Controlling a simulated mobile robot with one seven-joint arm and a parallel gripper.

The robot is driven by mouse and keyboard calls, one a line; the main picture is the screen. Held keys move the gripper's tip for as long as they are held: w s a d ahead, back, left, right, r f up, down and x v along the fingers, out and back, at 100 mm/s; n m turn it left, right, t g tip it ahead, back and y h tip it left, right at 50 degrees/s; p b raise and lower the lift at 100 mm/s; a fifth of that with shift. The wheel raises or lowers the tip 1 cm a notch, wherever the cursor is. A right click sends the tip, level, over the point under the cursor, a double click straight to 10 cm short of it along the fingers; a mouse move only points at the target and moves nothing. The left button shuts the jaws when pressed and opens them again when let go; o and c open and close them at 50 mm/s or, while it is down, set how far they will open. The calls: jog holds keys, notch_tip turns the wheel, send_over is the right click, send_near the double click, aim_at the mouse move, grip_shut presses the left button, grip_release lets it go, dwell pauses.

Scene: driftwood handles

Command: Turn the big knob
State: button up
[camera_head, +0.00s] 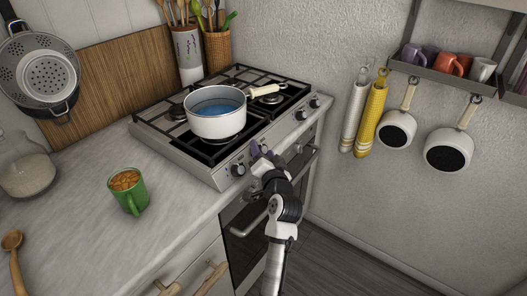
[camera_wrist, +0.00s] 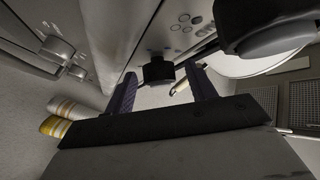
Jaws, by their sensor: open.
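The stove's sloping front panel (camera_head: 222,178) carries several dark knobs, among them a front-left knob (camera_head: 238,169) and two farther right, one of them here (camera_head: 301,115). I cannot tell by size which is the big knob. My gripper (camera_head: 257,151) is at the panel's middle, right of the front-left knob, and hides part of the panel. In the wrist view my gripper (camera_wrist: 161,88) is open, its purple fingers spread. A black knob (camera_wrist: 158,72) shows between the fingertips; contact is not visible. A larger-looking dark round part (camera_wrist: 260,22) is close at top right.
A white pot (camera_head: 216,122) with blue contents stands on the stove, its cream handle pointing right. A green mug (camera_head: 128,190) stands on the counter (camera_head: 80,225). The oven handle (camera_head: 247,222) runs below the panel. Striped towels (camera_head: 370,118) and pans hang on the right wall.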

jog(key=shift+c, duration=0.5)
jog(key=c, duration=0.9)
jog(key=shift+f, duration=0.1)
